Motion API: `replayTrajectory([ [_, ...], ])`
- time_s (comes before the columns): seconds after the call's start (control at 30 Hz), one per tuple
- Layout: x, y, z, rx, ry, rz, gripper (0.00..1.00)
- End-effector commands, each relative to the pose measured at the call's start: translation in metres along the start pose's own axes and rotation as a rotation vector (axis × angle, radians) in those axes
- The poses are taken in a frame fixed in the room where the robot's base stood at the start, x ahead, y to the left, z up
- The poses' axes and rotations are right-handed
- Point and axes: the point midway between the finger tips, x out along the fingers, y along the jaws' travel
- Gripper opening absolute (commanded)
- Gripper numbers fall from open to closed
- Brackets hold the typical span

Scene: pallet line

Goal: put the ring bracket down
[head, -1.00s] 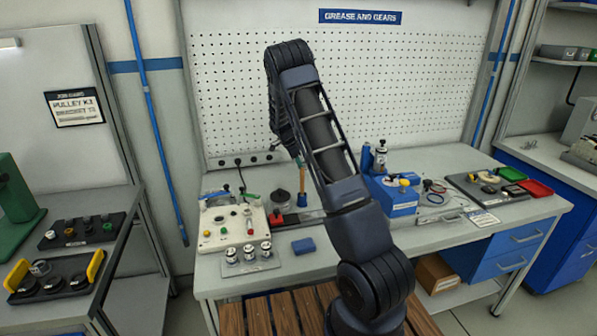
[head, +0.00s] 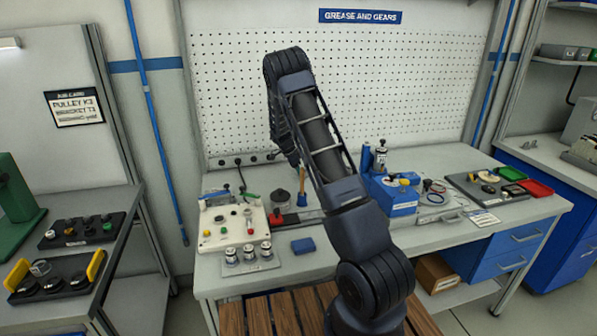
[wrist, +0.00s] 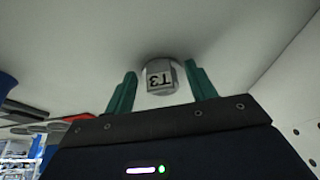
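The ring bracket (wrist: 160,77) is a pale grey rounded part marked "T3", shown upside down in the wrist view. In the head view my arm hides the gripper and bracket, over the back of the workbench (head: 330,245).
On the bench stand a cream control box (head: 232,222), several small cylinders on a plate, a blue block (head: 303,246), a red-based pot (head: 281,217) and a blue machine (head: 392,195). A dark tray (head: 485,186) and green and red bins are at right.

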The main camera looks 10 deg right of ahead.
Motion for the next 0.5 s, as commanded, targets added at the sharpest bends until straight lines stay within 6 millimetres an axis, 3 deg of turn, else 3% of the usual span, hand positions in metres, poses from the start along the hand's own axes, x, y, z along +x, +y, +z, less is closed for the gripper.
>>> replayTrajectory([
  [0.27,-0.003,0.0,-0.002,0.001,0.0,0.0,0.56],
  [0.5,-0.036,-0.001,-0.001,0.0,-0.001,-0.003,0.56],
])
